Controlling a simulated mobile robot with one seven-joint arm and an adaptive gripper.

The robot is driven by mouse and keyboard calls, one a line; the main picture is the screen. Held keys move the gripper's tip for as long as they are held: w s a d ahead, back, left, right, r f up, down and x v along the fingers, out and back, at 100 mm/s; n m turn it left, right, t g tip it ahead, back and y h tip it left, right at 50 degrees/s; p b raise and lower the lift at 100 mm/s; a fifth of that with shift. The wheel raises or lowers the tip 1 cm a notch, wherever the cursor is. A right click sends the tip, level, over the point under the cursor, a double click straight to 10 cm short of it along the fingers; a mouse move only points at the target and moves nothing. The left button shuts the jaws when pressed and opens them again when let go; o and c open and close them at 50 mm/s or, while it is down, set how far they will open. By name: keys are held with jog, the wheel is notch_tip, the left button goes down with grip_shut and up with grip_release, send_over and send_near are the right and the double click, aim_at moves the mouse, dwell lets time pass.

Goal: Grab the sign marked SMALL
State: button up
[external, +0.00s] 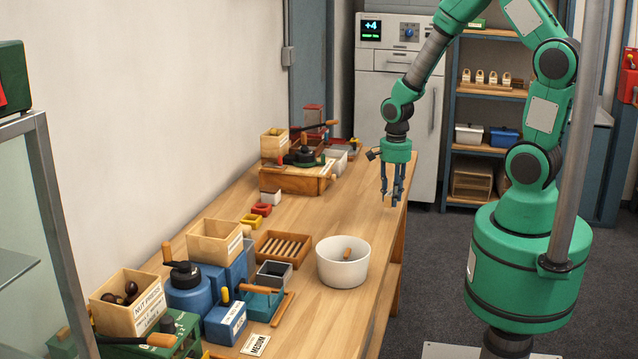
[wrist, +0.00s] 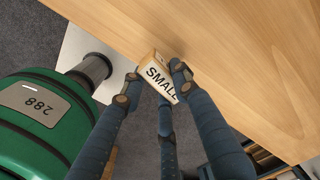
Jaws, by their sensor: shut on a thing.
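The sign marked SMALL (wrist: 158,76) is a small block with a white face, black letters and a wooden edge. In the wrist view it sits between the fingertips of my gripper (wrist: 155,86), which are shut on it. The fingers cover part of its lower right end, over the last letter. In the external view my gripper (external: 393,197) points down at the right edge of the wooden table (external: 335,215). The sign is too small to make out there.
A white bowl (external: 343,268) stands nearer on the table, with a slatted wooden tray (external: 284,248) beside it. A MEDIUM sign (external: 255,345) lies at the front. Blue machines and wooden boxes line the wall side. The table's right strip is mostly clear.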

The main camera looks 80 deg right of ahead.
jog(key=s+a+r+p, duration=0.1)
jog(key=s+a, duration=0.3)
jog(key=s, duration=0.6)
jog(key=shift+a, duration=0.2)
dwell(0.3)
